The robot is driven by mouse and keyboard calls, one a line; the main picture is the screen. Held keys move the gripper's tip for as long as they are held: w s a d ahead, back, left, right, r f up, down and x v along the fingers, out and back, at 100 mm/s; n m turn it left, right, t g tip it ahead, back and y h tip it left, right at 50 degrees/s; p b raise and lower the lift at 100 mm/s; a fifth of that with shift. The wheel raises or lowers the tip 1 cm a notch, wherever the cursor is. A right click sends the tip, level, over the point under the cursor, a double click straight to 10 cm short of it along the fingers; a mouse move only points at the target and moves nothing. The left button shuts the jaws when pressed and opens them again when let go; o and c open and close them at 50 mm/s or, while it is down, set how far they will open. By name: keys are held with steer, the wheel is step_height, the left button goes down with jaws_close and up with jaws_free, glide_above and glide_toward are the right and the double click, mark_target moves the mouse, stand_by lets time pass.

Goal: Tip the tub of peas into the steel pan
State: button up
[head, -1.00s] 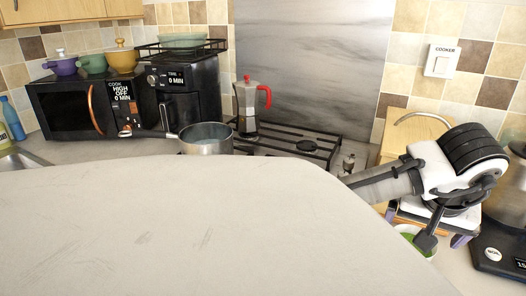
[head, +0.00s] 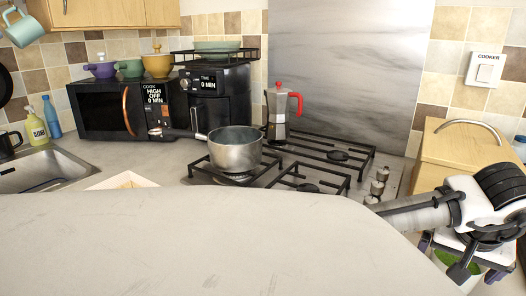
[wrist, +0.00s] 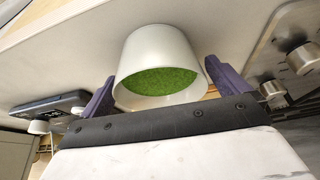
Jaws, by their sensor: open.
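The tub of peas (wrist: 160,55) is a white round tub with green peas showing in its mouth. In the wrist view it sits between the two purple fingers of my gripper (wrist: 160,80), with a finger on each side. My gripper is open, and I cannot tell whether either finger touches the tub. In the head view my gripper (head: 460,258) is at the lower right, and only a green part of the tub (head: 445,260) shows beneath my arm. The steel pan (head: 236,152) stands upright on the left of the hob, its handle pointing left.
A moka pot (head: 280,112) with a red handle stands at the back of the hob (head: 345,165). A microwave (head: 110,108) and a sink (head: 50,170) are at left.

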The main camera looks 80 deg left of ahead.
steer(key=c, duration=0.8)
steer(key=shift+r+p, duration=2.1)
steer(key=shift+r, duration=0.45)
steer(key=shift+c, duration=0.2)
steer(key=o, duration=0.4)
steer(key=c, duration=0.7)
steer(key=shift+s+f, duration=0.1)
